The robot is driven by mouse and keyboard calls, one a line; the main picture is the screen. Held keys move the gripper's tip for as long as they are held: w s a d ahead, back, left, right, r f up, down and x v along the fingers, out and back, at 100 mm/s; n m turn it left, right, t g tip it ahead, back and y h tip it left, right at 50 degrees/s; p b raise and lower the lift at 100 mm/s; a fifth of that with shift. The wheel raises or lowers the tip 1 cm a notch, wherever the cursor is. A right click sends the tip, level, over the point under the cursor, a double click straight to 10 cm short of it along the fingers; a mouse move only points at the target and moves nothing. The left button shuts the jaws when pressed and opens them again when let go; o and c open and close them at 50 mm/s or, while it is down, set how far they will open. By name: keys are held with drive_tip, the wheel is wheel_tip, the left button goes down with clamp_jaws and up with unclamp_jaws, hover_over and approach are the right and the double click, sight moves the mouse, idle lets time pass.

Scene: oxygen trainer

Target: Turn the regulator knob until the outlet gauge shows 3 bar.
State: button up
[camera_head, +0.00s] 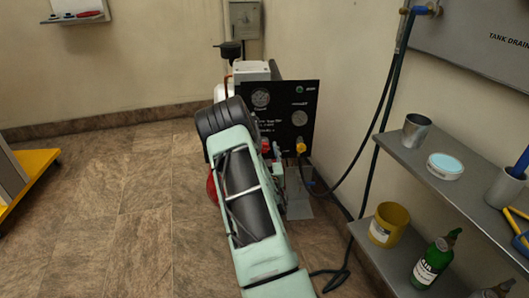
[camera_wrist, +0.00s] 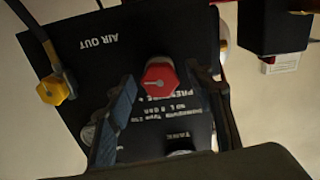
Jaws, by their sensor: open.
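The red regulator knob (camera_wrist: 158,77) is on the black panel (camera_head: 283,92), and a piece of red shows beside my arm in the head view (camera_head: 265,145). In the wrist view my gripper (camera_wrist: 168,82) is open, with one finger on each side of the knob. Gaps seem to show on both sides; I cannot tell whether either finger touches it. The likely outlet gauge (camera_head: 299,117) is on the panel above the yellow fitting; its reading is too small to tell. In the wrist view its edge (camera_wrist: 87,134) is mostly hidden by the left finger.
A yellow fitting (camera_head: 300,147) with a dark hose is right of the knob in the head view. Another gauge (camera_head: 261,98) sits upper left on the panel. Metal shelves (camera_head: 408,158) with a cup, tub and bottle stand at the right. The floor at left is largely clear.

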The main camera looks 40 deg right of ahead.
drive_tip(key=c, duration=1.2)
drive_tip(key=shift+o, duration=0.2)
drive_tip(key=shift+n, duration=0.7)
drive_tip(key=o, duration=1.2)
drive_tip(key=shift+c, duration=0.2)
drive_tip(key=v, duration=1.2)
drive_tip(key=shift+f, duration=0.1)
